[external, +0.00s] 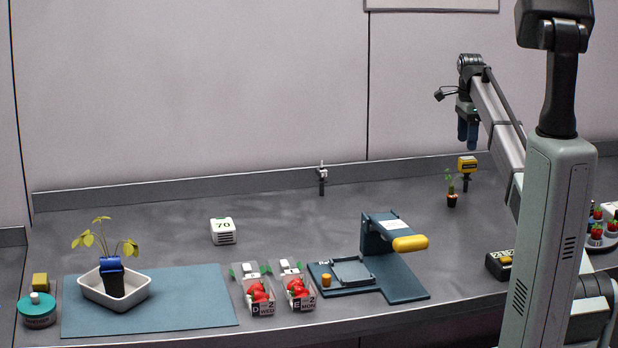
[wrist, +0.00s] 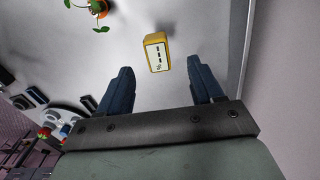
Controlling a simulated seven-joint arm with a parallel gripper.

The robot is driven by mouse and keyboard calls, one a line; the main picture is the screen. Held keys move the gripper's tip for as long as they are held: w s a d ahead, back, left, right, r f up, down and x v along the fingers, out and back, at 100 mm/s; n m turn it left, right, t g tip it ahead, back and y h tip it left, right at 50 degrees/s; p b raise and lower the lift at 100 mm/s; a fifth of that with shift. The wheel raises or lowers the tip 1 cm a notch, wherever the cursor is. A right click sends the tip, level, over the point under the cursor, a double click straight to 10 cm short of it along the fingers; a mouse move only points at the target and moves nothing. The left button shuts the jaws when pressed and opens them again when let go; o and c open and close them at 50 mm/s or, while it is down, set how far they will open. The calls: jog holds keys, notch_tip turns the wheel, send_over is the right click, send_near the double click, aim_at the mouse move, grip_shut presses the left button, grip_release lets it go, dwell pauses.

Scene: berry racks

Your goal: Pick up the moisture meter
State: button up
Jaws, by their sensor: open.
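The moisture meter (external: 467,164) is a yellow block with a dark lower part, standing upright on the bench at the back right. In the wrist view the yellow meter (wrist: 156,52) shows a pale face with dark marks, just beyond and between the fingertips. My gripper (external: 467,146) has blue fingers pointing down, above the meter and apart from it. In the wrist view my gripper (wrist: 159,70) is open, with nothing between its fingers.
A small potted plant (external: 452,200) stands just left of the meter; it also shows in the wrist view (wrist: 98,8). The back ledge (external: 420,167) runs close behind. A blue press (external: 385,265), berry punnets (external: 259,297) and a white block marked 70 (external: 223,231) stand farther left.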

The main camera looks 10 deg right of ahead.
aim_at(466, 158)
notch_tip(466, 158, down, 6)
jog(key=shift+r, duration=0.15)
jog(key=shift+s+d+f, duration=0.1)
jog(key=shift+f, duration=1.2)
jog(key=shift+s+d+f, duration=0.1)
jog(key=shift+f, duration=1.2)
jog(key=c, duration=1.1)
jog(key=shift+r, duration=0.15)
